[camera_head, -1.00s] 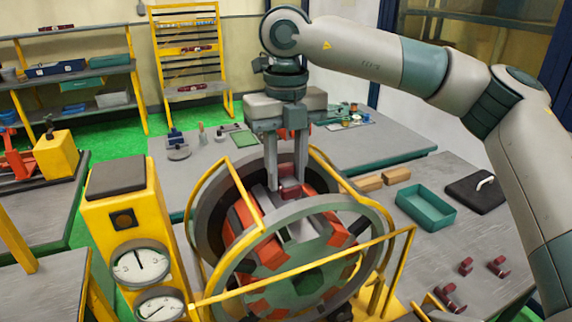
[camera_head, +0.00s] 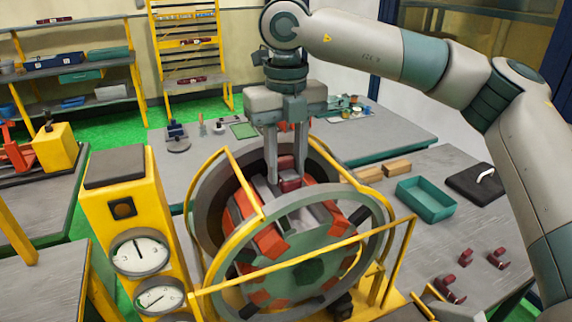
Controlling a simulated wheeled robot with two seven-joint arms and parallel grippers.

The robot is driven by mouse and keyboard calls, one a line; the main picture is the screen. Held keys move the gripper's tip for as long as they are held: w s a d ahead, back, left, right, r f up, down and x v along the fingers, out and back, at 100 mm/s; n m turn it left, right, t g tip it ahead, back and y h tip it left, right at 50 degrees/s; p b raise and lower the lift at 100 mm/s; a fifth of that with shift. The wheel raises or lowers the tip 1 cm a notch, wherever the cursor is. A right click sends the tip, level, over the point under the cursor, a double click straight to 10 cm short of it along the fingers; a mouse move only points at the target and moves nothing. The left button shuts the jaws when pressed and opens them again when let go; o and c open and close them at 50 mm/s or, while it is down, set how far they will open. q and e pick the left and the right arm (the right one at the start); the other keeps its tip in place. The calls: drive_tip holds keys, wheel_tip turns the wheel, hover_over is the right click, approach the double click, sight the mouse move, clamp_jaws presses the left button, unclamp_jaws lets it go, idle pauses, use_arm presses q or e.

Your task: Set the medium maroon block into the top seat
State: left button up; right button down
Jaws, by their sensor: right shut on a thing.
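The medium maroon block (camera_head: 289,185) is between the fingers of my right gripper (camera_head: 287,180) in the head view. The gripper is shut on it and points straight down. The block is at the top of the round stator (camera_head: 365,240), between orange-red coils (camera_head: 268,242). The fingers partly hide the top seat. I cannot tell whether the block touches the bottom of the seat. My left gripper is not in view.
Yellow rails (camera_head: 330,257) surround the stator. A yellow gauge cabinet (camera_head: 125,210) stands close on the left. On the right bench are a green tray (camera_head: 427,199), a black case (camera_head: 478,183), and several loose maroon blocks (camera_head: 452,290).

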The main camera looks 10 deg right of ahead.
sight(285, 161)
drive_tip(key=shift+f+b, duration=0.75)
drive_tip(key=shift+f, duration=0.15)
drive_tip(key=shift+f+b, duration=0.25)
drive_tip(key=shift+b, duration=0.05)
idle(0.4)
drive_tip(key=c, duration=1.2)
unclamp_jaws()
drive_tip(key=shift+f, duration=0.1)
drive_tip(key=shift+r+b, duration=0.35)
drive_tip(key=shift+r, duration=0.4)
wheel_tip(285, 161, up, 7)
drive_tip(key=shift+r+b, duration=0.2)
drive_tip(key=shift+b, duration=0.95)
wheel_tip(285, 161, up, 9)
drive_tip(key=shift+f, duration=0.2)
